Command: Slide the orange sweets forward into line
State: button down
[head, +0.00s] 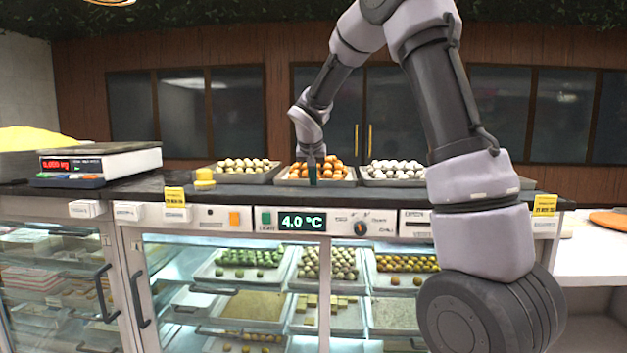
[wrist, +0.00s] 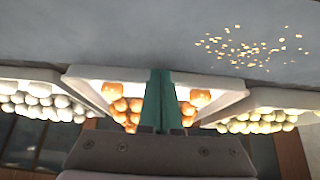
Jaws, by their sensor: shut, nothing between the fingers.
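The orange sweets (head: 328,168) sit in a pile on the middle metal tray (head: 290,182) on the counter top. They also show in the wrist view (wrist: 120,104), on both sides of my fingers. My gripper (head: 312,180) points down at the front part of this tray, left of its middle in the head view. Its green fingers (wrist: 161,75) are shut together with nothing between them. In the wrist view they hide the middle of the pile. I cannot tell whether the fingertips touch the tray or a sweet.
A tray of pale yellow-green sweets (head: 245,166) stands left of the orange ones, and a tray of white sweets (head: 395,170) right. A weighing scale (head: 100,160) stands far left. Crumbs (wrist: 245,47) lie on the counter.

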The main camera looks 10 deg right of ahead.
jog(key=shift+w+d, duration=0.3)
jog(key=shift+w, duration=0.6)
jog(key=shift+s+a+r, duration=0.1)
jog(key=shift+s+a, duration=0.1)
jog(key=shift+s, duration=0.3)
jog(key=shift+s+a+r, duration=0.1)
jog(key=shift+s+a, duration=0.05)
jog(key=shift+s, duration=0.35)
notch_tip(320, 180, up, 10)
jog(key=s+d+r+y, duration=0.1)
jog(key=s+d+r, duration=0.2)
jog(key=s, duration=0.8)
jog(key=s+f+y, duration=0.1)
jog(key=s+f, duration=0.1)
jog(key=s, duration=1.1)
jog(key=s+f+y, duration=0.2)
jog(key=s, duration=1.1)
jog(key=shift+d+f+m+t, duration=0.2)
jog(key=shift+d+m+t, duration=0.1)
jog(key=shift+t, duration=0.1)
